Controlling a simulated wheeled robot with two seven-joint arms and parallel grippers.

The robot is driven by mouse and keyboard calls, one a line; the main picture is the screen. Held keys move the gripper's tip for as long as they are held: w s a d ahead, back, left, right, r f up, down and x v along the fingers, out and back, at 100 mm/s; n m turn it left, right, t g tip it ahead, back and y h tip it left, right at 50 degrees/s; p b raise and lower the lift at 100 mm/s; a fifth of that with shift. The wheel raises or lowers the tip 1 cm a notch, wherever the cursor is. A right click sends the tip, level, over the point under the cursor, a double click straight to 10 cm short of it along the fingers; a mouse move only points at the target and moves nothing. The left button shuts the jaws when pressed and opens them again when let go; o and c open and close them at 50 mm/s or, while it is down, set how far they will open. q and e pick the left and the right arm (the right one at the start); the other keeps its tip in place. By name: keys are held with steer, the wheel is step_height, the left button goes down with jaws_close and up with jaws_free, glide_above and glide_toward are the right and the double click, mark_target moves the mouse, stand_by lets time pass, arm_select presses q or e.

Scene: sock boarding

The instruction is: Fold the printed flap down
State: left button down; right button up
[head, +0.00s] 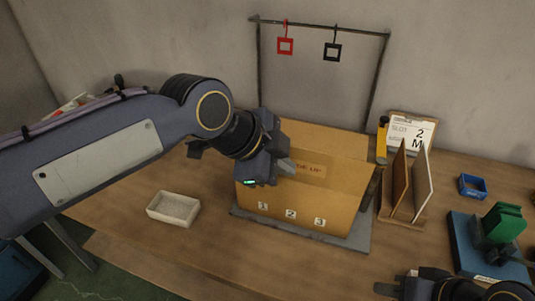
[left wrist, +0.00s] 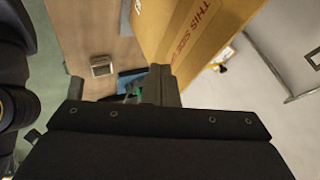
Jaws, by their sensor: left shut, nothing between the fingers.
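A tan cardboard box (head: 335,215) stands on a grey board, with labels 1, 2 and 3 across its front. The printed flap (head: 318,182) appears to stand upright above the front face, and its lettering is partly hidden by my left gripper. In the left wrist view, the printed flap (left wrist: 190,32) is close and shows "THIS SID". My left gripper (head: 287,166) is shut and empty at the flap's left part; I cannot tell whether it touches. Its fingertips also show in the left wrist view (left wrist: 162,84). My right gripper (head: 388,288) is only partly visible at the bottom right.
A white tray (head: 173,209) sits left of the box. A rack (head: 322,27) with red and black square tags stands behind. Upright boards in a wooden holder (head: 402,214), a blue bin (head: 472,186) and a green piece on a blue base (head: 503,224) are at the right.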

arm_select(q)
steer(key=shift+w+d+r+p, duration=0.1)
steer(key=shift+w+r, duration=0.05)
steer(key=shift+w, duration=0.4)
steer(key=shift+w+d+r+p, duration=0.1)
steer(key=shift+w+d, duration=0.05)
steer(key=shift+w, duration=0.4)
steer(key=shift+w+d+r+p, duration=0.1)
steer(key=shift+w+r, duration=0.05)
steer(key=shift+w, duration=0.4)
